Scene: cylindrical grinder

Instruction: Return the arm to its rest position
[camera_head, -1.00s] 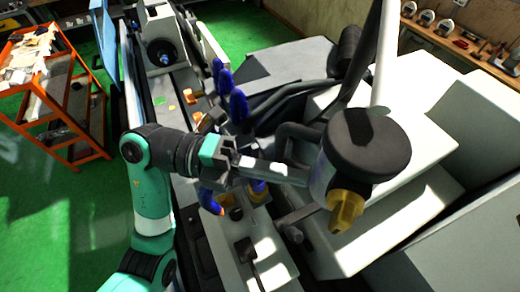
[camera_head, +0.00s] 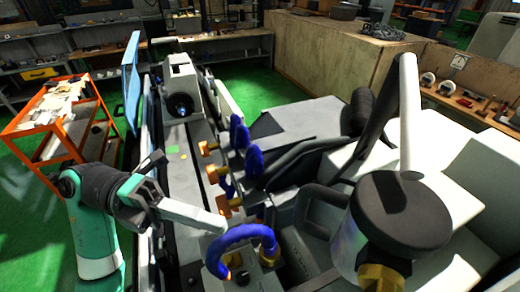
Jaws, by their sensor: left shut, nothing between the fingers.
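My left arm, green with black joints, comes in at the lower left of the head view. Its gripper (camera_head: 190,214) points right, with the fingers shut and nothing between them. It hangs over the near left edge of the cylindrical grinder (camera_head: 188,160), left of the curved blue coolant hose (camera_head: 240,234), and looks apart from it. My right gripper is not in view.
A black-capped canister (camera_head: 400,212) with a brass fitting stands at the lower right. Blue hoses with orange nozzles (camera_head: 222,204) rise along the machine bed. An orange trolley (camera_head: 65,125) stands at the left on open green floor. A workbench (camera_head: 470,105) is at the back right.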

